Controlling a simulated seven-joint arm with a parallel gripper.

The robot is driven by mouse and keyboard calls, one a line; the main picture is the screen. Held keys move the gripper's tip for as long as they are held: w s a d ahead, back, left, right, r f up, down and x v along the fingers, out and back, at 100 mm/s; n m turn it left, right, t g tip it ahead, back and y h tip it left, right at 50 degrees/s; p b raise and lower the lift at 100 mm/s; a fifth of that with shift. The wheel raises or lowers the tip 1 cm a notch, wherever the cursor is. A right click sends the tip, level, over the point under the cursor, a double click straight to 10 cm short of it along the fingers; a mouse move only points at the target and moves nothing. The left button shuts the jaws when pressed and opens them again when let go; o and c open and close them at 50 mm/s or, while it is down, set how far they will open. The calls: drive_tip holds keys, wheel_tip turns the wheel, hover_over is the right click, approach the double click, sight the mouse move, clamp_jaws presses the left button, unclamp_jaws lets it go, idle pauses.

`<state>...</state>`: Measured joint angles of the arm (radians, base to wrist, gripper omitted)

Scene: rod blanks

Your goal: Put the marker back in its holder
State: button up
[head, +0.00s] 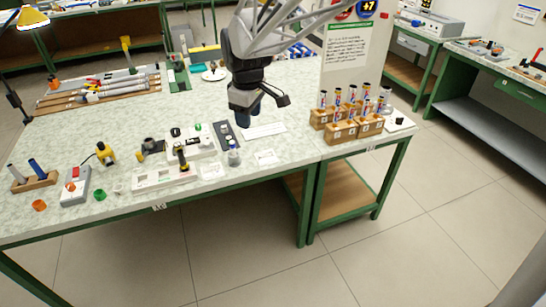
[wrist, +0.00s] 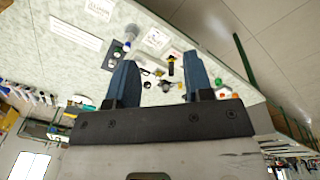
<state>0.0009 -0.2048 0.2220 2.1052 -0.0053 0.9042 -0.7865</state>
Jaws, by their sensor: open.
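My gripper (head: 248,116) is open and empty above the middle of the table; its two blue fingers stand apart in the wrist view (wrist: 161,62). No thing is clearly a marker. A wooden block (head: 40,183) at the far left holds a grey rod (head: 15,171) and a blue rod (head: 37,168) upright. I cannot tell which is the marker's holder.
Wooden racks (head: 341,131) with several labelled tubes stand at the right, below an upright sign (head: 350,45). Long rods lie on a rack (head: 100,92) at the back left.

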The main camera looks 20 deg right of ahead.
drive_tip(key=s+m+t, duration=0.1)
drive_tip(key=s+m, duration=0.8)
drive_tip(key=s, duration=1.7)
drive_tip(key=shift+s+d+r, duration=0.15)
drive_tip(key=shift+s+r, duration=0.25)
drive_tip(key=shift+r, duration=0.05)
